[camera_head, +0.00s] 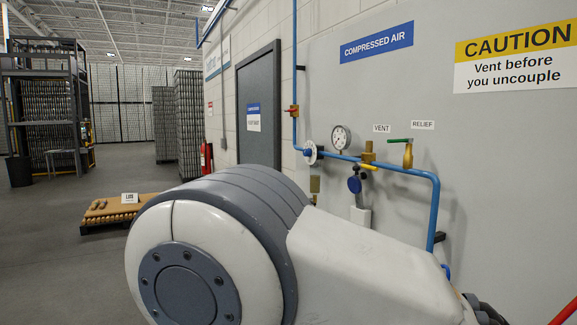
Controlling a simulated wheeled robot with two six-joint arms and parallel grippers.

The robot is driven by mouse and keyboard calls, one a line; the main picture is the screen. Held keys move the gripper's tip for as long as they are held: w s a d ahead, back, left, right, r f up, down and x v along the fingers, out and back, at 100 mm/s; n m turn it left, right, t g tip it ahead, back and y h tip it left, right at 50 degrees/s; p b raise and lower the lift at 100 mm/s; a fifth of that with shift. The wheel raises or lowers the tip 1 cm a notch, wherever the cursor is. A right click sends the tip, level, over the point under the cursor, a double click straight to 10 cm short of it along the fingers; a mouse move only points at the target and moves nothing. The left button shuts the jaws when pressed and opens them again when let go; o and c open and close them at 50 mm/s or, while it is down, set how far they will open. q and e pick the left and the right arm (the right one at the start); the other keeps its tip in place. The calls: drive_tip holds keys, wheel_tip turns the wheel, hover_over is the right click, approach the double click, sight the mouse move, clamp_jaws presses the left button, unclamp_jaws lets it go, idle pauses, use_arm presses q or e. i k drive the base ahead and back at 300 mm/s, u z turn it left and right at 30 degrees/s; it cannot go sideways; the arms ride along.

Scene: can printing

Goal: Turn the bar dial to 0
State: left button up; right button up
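A round white-faced gauge (341,138) stands on the blue pipe along the grey wall panel; its needle reading is too small to tell. To its right, a brass vent valve (368,153) with a yellow handle sits under the VENT label. A brass relief valve (408,155) with a green lever (400,141) sits under the RELIEF label. A dark blue round part (354,184) hangs below the pipe. A large grey and white arm link of mine fills the lower middle and hides the lower part of the piping. Neither of my grippers is in view.
A loaded pallet (116,209) lies on the floor at left. A red extinguisher (206,158) stands by the dark door (258,110). Floor at left is mostly clear.

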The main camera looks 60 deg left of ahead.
sight(308, 153)
drive_tip(key=u, duration=2.45)
drive_tip(key=i, duration=0.6)
drive_tip(key=u, duration=0.7)
drive_tip(key=i, duration=1.4)
drive_tip(key=z, duration=0.8)
